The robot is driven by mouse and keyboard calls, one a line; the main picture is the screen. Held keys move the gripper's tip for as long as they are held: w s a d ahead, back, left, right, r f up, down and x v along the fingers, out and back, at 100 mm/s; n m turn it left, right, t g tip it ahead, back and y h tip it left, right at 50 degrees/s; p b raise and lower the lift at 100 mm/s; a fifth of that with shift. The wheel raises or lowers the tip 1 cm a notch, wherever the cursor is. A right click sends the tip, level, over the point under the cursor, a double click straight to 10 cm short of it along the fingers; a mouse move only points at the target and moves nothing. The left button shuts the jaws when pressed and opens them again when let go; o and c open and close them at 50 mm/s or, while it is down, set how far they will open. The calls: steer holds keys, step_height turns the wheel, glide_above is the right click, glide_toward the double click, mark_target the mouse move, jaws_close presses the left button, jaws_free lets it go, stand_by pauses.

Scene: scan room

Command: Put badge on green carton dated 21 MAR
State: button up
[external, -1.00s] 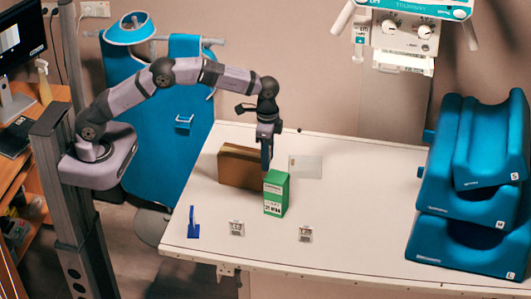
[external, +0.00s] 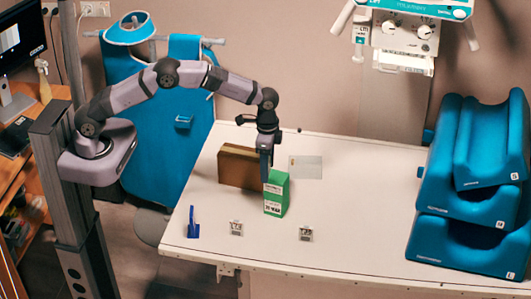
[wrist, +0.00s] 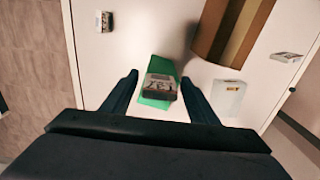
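The green carton (external: 276,195) stands upright on the white table, with a white printed label whose small print is blurred now. My gripper (external: 266,178) points down at its upper left part. The green carton (wrist: 166,66) shows directly beneath the badge. Whether the badge touches the carton top cannot be told. In the external view my fingers hide the badge.
A brown box (external: 239,167) stands behind left of the carton, close to my gripper. Two similar grey blocks (external: 236,228) (external: 305,233) and a blue stand (external: 193,222) are in front. Blue cushions (external: 470,190) fill the right end.

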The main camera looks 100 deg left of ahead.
step_height(320, 180, up, 12)
steer(key=b, duration=0.3)
steer(key=shift+r, duration=0.2)
stand_by(0.3)
steer(key=shift+s+d, duration=0.25)
steer(key=shift+d, duration=0.25)
steer(key=s+d+f, duration=0.3)
steer(key=s+d, duration=0.1)
steer(key=s, duration=0.6)
steer(key=s+d+f, duration=0.3)
steer(key=s+d, duration=0.2)
steer(key=s, duration=0.5)
steer(key=s+d+f, duration=0.4)
steer(key=s+d, duration=0.1)
steer(key=s, duration=0.5)
steer(key=shift+d+f, duration=0.1)
